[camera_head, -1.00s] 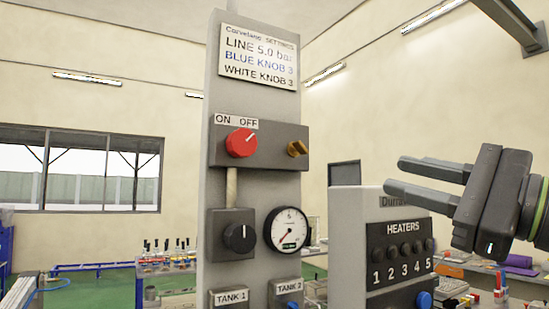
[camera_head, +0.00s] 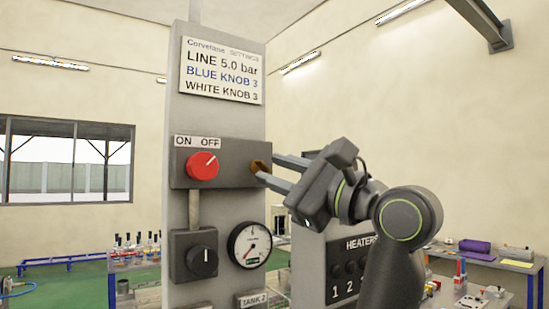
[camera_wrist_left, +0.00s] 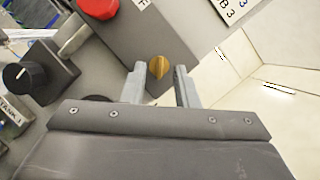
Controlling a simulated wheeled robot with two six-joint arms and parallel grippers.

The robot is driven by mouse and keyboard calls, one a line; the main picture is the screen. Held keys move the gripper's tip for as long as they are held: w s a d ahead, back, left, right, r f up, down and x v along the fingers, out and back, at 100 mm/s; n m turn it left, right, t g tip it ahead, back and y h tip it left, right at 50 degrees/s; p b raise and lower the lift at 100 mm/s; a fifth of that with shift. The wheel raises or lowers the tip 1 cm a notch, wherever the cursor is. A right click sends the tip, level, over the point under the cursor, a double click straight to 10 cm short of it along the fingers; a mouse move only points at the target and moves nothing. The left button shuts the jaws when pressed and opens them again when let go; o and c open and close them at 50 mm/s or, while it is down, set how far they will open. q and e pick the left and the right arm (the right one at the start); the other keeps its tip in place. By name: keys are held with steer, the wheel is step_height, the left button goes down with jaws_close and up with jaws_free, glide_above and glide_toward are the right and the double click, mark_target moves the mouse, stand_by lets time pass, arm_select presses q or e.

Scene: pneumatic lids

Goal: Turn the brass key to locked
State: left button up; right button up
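The brass key (camera_head: 259,166) sticks out of the right part of the grey switch box (camera_head: 222,174), beside the red ON/OFF knob (camera_head: 202,166). My left gripper (camera_head: 268,167) reaches in from the right of the head view. Its fingertips are at the key, one above and one below it. In the left wrist view the brass key (camera_wrist_left: 158,67) sits between the tips of the spread fingers, with a gap on each side. The gripper (camera_wrist_left: 159,80) is open and holds nothing. The finger tips partly cover the key in the head view. My right gripper is not in view.
Below the switch box are a black knob (camera_head: 201,260) and a round pressure gauge (camera_head: 250,246). A sign (camera_head: 221,70) hangs above. The heater panel (camera_head: 346,268) stands at the lower right, under my arm. Workbenches are in the background.

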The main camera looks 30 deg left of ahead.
arm_select(q)
steer(key=shift+a+r, duration=0.15)
steer(key=shift+a, duration=0.5)
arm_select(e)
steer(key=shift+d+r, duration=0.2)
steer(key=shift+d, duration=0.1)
arm_select(q)
steer(key=shift+d, duration=0.1)
jaws_close()
